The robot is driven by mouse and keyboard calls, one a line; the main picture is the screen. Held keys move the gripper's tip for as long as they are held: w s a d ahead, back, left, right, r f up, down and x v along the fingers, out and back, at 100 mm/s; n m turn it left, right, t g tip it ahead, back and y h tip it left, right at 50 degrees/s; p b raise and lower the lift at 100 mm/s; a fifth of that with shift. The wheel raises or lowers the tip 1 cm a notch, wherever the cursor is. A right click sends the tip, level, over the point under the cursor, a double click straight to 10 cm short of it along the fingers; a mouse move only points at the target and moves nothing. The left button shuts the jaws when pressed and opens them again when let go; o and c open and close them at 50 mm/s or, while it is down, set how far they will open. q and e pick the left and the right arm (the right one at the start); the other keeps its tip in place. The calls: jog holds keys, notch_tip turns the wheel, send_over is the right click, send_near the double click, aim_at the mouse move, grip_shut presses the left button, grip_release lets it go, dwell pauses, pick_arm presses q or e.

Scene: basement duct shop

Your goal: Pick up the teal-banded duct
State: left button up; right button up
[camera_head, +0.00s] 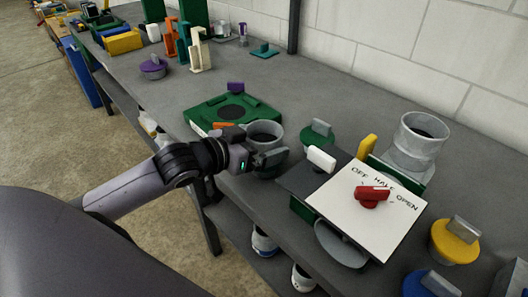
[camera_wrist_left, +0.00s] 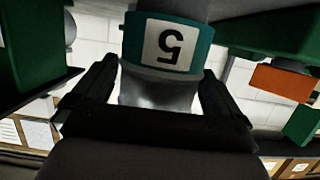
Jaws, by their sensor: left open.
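My right gripper is not in view.
A green fixture (camera_head: 205,113) stands close behind the duct. A white OFF/HALF/OPEN plate (camera_head: 345,200) with a red handle (camera_head: 371,196) lies to the right.

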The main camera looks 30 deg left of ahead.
pick_arm(q)
jog(key=shift+w+d+f, duration=0.15)
jog(key=shift+w+d, duration=0.05)
jog(key=shift+w, duration=0.25)
jog(key=c, duration=0.9)
